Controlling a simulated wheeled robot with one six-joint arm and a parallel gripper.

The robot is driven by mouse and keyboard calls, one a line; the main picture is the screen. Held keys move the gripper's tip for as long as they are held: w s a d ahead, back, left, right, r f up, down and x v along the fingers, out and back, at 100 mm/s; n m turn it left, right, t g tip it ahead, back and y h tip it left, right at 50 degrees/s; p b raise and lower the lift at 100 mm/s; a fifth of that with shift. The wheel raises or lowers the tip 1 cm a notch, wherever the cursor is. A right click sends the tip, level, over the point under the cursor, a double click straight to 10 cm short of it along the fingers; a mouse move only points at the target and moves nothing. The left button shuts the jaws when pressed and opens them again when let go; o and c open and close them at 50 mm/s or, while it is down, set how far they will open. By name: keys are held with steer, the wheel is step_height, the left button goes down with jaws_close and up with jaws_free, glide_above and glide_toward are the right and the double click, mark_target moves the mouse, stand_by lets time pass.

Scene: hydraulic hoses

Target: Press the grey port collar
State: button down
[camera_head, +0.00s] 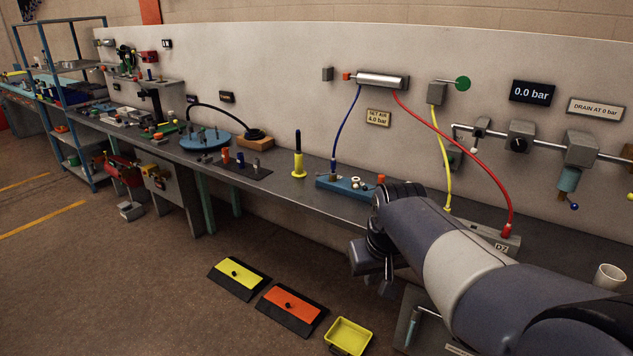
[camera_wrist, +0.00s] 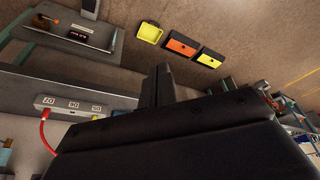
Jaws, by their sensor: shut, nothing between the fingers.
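I cannot pick out a grey port collar for certain. A grey port block (camera_head: 487,233) with a label stands on the bench by my arm; the red hose (camera_head: 462,152) ends in a red fitting at it. The wrist view shows this block (camera_wrist: 88,106) upside down, with several labelled faces. A blue block (camera_head: 345,187) with small fittings lies farther left on the bench; a blue hose (camera_head: 347,125) runs down to it. My gripper (camera_wrist: 162,72) is shut and empty, apart from the port block. In the head view my arm hides part of the bench.
A yellow hose (camera_head: 439,140) hangs to the bench behind my arm. A white mug (camera_head: 609,277) stands at the right. On the floor are a yellow panel (camera_head: 238,274), an orange panel (camera_head: 290,305) and a yellow tray (camera_head: 349,337).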

steer(key=w+d+f+b, duration=0.1)
steer(key=w+f+b, duration=0.3)
steer(key=w, duration=0.8)
step_height(320, 180, down, 2)
steer(key=shift+f, duration=0.1)
steer(key=shift+w+d, duration=0.1)
